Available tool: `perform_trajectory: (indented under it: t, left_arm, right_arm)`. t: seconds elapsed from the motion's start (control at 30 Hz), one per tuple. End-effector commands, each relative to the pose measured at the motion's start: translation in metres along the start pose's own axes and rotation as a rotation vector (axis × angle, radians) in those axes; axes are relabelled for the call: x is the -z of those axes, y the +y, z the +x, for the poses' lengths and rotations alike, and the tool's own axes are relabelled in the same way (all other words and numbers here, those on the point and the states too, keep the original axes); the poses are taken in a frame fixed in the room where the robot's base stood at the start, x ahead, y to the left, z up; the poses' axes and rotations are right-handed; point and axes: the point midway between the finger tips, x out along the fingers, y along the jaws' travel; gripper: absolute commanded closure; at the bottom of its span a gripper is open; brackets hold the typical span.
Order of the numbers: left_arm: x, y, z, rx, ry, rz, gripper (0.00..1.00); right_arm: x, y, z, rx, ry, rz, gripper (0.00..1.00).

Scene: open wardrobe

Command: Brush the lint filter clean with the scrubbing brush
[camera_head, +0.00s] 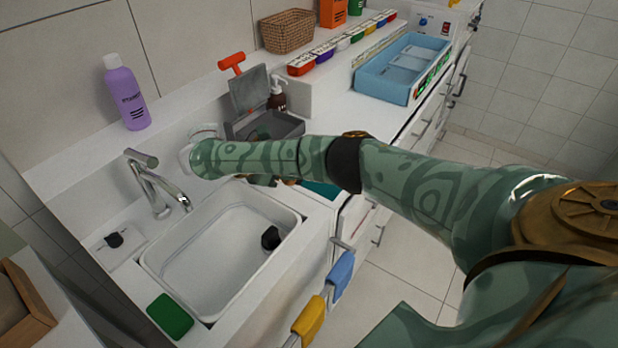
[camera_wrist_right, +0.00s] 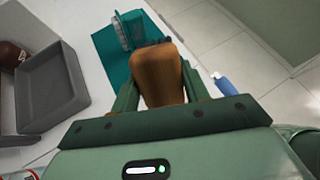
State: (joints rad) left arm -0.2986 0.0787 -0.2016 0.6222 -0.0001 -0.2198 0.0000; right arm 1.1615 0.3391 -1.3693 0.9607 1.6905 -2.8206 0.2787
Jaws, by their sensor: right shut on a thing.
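My right gripper (camera_wrist_right: 158,88) is shut on the scrubbing brush (camera_wrist_right: 160,75), a brown wooden block between its fingers in the right wrist view. The brush hangs over the near part of a teal mat (camera_wrist_right: 111,68). The lint filter (camera_wrist_right: 126,30), seemingly a teal framed piece, stands at the mat's far end, just beyond the brush. I cannot tell whether brush and filter touch. In the head view my right arm crosses the counter and hides the brush and filter; only an edge of the mat (camera_head: 322,188) shows. My left gripper is not in view.
A grey box with a raised lid (camera_head: 249,91) stands behind my right forearm, beside a brown pump bottle (camera_head: 278,93). A white sink (camera_head: 215,245) lies in front, with a tap (camera_head: 158,185) and green sponge (camera_head: 170,316). A blue tray (camera_head: 402,68) is farther along the counter.

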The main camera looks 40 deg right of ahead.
Motion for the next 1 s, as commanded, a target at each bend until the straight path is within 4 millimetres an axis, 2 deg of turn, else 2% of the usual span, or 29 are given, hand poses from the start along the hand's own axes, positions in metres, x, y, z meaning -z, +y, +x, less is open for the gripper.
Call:
perform_trajectory:
  t: [0.17,0.3,0.5,0.7,1.0]
  left_arm:
    - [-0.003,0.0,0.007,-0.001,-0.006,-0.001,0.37]
    - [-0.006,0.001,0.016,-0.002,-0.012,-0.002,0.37]
    - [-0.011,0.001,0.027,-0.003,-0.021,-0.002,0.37]
    - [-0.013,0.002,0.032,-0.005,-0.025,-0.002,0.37]
    - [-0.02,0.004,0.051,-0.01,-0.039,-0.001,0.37]
  right_arm:
    - [0.005,0.004,0.021,-0.126,-0.13,-0.079,0.73]
    - [0.007,0.007,0.045,-0.271,-0.304,-0.137,0.73]
    - [0.013,0.0,0.071,-0.379,-0.511,-0.143,0.73]
    - [0.012,-0.003,0.078,-0.382,-0.583,-0.122,0.73]
    - [-0.003,0.009,0.103,-0.382,-0.588,-0.12,0.73]
